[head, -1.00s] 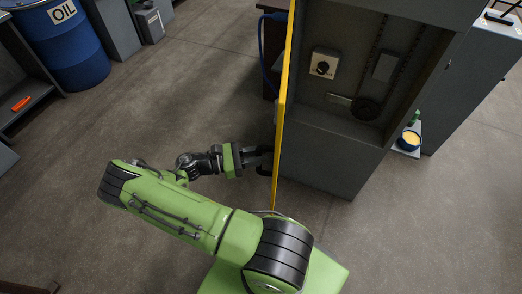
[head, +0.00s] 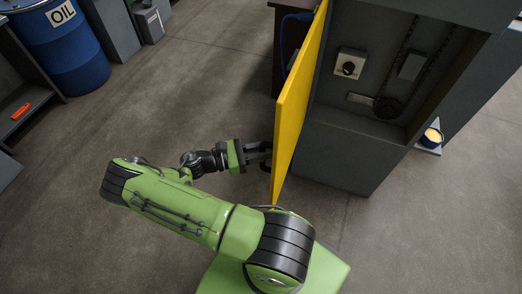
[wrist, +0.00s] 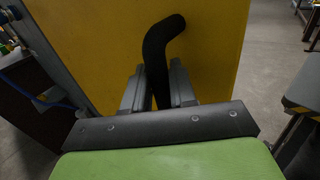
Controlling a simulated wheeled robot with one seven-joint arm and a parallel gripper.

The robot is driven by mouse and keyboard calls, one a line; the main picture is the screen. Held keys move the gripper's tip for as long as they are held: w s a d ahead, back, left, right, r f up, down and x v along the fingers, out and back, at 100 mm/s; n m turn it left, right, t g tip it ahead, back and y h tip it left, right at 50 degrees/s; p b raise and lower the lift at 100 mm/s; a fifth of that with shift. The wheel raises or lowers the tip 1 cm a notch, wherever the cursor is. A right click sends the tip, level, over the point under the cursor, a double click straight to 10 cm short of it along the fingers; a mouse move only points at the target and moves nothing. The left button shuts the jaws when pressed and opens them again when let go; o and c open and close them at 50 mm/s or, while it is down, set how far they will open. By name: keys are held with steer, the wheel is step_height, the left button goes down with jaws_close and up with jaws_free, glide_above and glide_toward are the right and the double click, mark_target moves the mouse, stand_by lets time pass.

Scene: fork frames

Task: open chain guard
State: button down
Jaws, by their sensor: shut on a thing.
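The chain guard is a yellow panel door (head: 297,100) on the left side of a grey cabinet. It stands swung out from the cabinet, so the chain, sprocket (head: 388,107) and switch box (head: 349,64) inside show. In the wrist view the yellow panel (wrist: 215,50) fills most of the background. A black bent handle (wrist: 160,48) stands on it. My gripper (head: 268,152) is at the panel's outer face. In the wrist view its fingers (wrist: 158,88) are shut on the handle, one on each side. The lower part of the handle is hidden by the gripper.
A blue oil drum (head: 65,50) and a shelf with an orange item (head: 20,112) stand at the left. The floor (head: 190,100) left of the panel is clear.

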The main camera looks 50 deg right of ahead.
steer(key=c, duration=1.1)
jaws_free()
steer(key=shift+d, duration=0.15)
steer(key=shift+o, duration=0.2)
steer(key=b+v, duration=0.1)
steer(key=v, duration=1.4)
steer(key=shift+w+a, duration=0.2)
steer(key=shift+a, duration=0.15)
